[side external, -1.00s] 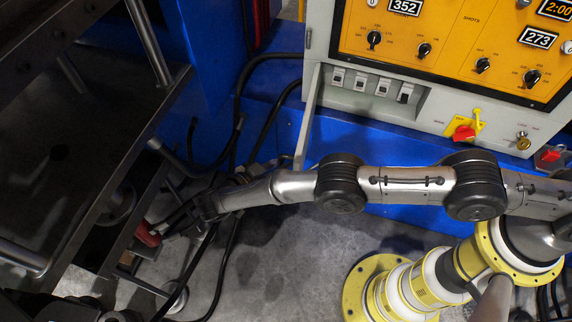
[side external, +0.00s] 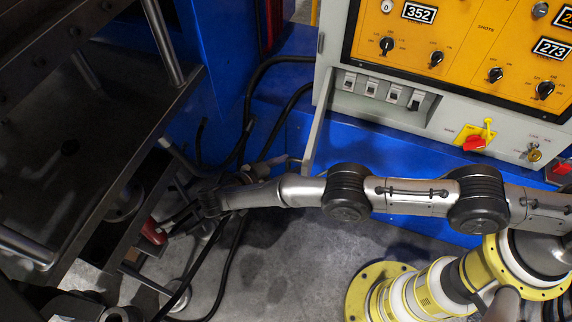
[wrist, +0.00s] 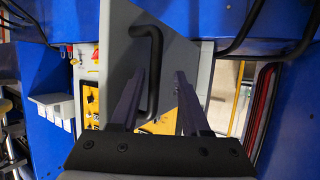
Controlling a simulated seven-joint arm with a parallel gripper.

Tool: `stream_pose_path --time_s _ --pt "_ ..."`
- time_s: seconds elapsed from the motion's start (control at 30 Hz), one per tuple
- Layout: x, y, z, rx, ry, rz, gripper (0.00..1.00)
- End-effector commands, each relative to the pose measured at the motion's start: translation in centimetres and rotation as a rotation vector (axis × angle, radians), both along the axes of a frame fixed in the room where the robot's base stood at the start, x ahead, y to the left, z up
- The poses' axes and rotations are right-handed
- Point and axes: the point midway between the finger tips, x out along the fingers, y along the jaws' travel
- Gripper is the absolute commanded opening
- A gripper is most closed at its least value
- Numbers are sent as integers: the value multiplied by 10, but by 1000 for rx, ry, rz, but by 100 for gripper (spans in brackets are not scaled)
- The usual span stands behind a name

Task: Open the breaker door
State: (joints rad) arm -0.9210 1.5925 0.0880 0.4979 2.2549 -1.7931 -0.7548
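The breaker door (side external: 315,130) stands swung out from the grey cabinet in the side view, seen nearly edge-on. The breaker switches (side external: 382,90) are exposed in the recess beside it. In the wrist view, a grey panel (wrist: 115,45), which looks like the door, carries a black bar handle (wrist: 157,60). My gripper (wrist: 159,72) is open, its two fingers well apart and pointing toward this panel. The handle bar shows between the fingers in the picture; I cannot tell its depth or whether they touch. In the side view the fingertips are hard to make out among dark cables.
The orange control panel (side external: 460,50) with knobs is above the breaker recess. A red switch on a yellow plate (side external: 474,143) sits to its lower right. Black cables (side external: 248,100) hang left of the door. The dark press (side external: 70,180) fills the left side.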

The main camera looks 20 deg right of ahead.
Motion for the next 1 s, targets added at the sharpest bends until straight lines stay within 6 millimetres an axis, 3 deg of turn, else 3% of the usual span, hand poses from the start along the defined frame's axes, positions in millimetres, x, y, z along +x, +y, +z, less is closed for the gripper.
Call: stream_pose_path --time_s 0.27,0.77,1.0 --pt "-1 2 -1 1 0 2 46" --pt "-10 28 10 1 0 2 46" --pt "-8 28 27 2 0 1 46"
